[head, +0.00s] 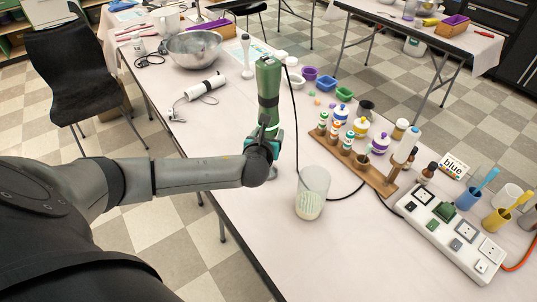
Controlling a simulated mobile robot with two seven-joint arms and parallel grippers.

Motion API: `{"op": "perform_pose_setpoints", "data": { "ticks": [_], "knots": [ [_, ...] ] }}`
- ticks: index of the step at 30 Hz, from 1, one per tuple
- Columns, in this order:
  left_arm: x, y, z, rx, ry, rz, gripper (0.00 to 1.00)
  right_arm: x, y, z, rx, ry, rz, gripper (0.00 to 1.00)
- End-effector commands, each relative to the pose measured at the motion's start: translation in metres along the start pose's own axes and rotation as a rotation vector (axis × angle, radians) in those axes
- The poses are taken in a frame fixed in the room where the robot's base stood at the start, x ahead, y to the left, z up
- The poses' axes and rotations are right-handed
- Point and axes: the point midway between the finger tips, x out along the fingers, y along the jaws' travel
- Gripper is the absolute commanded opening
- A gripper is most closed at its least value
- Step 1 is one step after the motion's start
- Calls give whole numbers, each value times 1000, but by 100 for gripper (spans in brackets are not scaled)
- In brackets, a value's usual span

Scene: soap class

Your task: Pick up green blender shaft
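The green blender shaft (268,83) stands upright near the table's left edge in the head view, with a black band around its middle and a dark cord running from its top. My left gripper (264,131) is at its lower part, overlapping it in the picture. The gripper and wrist hide part of the lower end, and a small greyish piece shows just below the wrist. I cannot tell whether the fingers are closed on it. My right gripper is not in view.
A clear beaker (312,192) with pale contents stands to the right. A white hand blender (205,87) and a metal bowl (194,49) lie farther back. The front table area is clear.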

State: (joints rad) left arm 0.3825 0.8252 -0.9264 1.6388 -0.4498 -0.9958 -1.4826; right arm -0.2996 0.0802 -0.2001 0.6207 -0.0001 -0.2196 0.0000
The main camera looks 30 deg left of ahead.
Motion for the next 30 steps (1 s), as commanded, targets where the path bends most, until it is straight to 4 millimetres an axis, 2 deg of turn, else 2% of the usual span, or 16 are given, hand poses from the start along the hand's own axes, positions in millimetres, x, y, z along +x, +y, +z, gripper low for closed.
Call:
{"op": "perform_pose_setpoints", "data": {
  "ticks": [2, 17, 30],
  "knots": [
    [0, 0, 0, 0, 0, 0, 58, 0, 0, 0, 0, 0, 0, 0],
    [0, 0, 0, 0, 0, 0, 1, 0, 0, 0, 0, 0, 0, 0],
    [0, 0, 5, -1, -8, 0, 0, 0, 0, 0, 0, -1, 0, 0]
  ]
}}
